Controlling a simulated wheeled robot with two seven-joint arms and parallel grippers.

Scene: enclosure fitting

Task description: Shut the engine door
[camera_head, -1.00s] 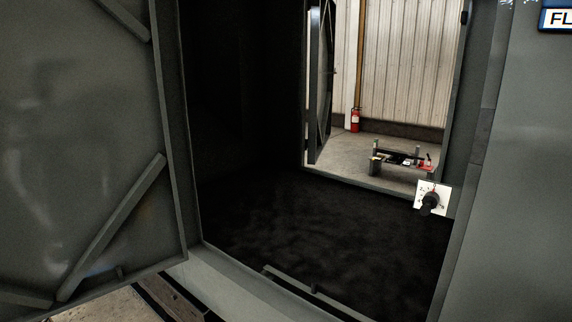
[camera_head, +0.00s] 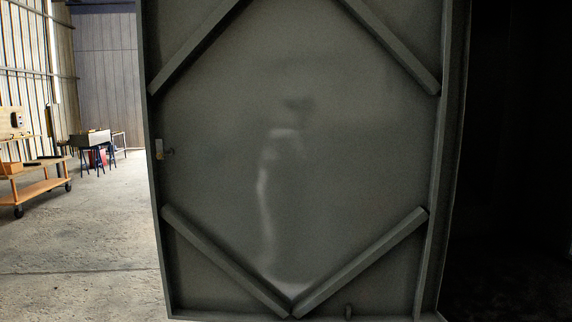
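The engine door (camera_head: 300,150) stands open and fills the middle of the head view. I see its grey inner face with diagonal braces and a rim. A small latch piece (camera_head: 160,150) sits on its left edge. Its right edge meets the dark enclosure opening (camera_head: 510,150). A blurred pale reflection shows on the door's face. Neither of my grippers is in view.
Left of the door is open concrete floor (camera_head: 80,240). An orange wheeled cart (camera_head: 40,187) stands at the far left, with a table (camera_head: 92,140) farther back. A corrugated wall (camera_head: 105,60) closes the background.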

